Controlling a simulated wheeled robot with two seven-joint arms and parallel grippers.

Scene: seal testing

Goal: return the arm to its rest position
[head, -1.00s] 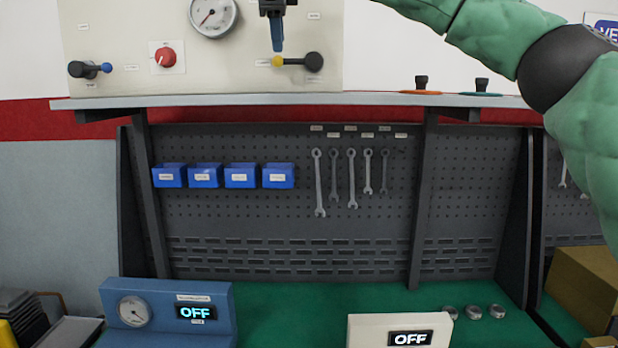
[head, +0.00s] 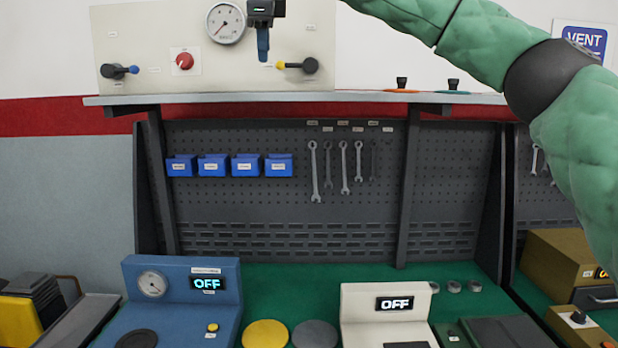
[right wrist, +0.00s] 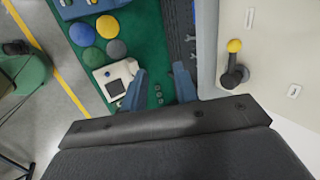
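My right arm comes in from the upper right in the head view. My right gripper (head: 263,40) has blue fingers and is in front of the cream panel (head: 140,45), just right of the pressure gauge (head: 225,22). In the head view its fingers overlap each other. In the right wrist view the two blue fingers stand apart with nothing between them, so the gripper (right wrist: 158,86) is open and empty. The black valve handle with a yellow tip (head: 308,66) is just right of and below the fingertips. My left gripper is not in view.
A grey shelf (head: 240,98) runs below the panel. Wrenches (head: 344,167) and blue bins (head: 213,165) hang on the pegboard. A blue tester (head: 225,285) and a white tester (head: 360,295), both reading OFF, stand on the green bench. The air before the pegboard is clear.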

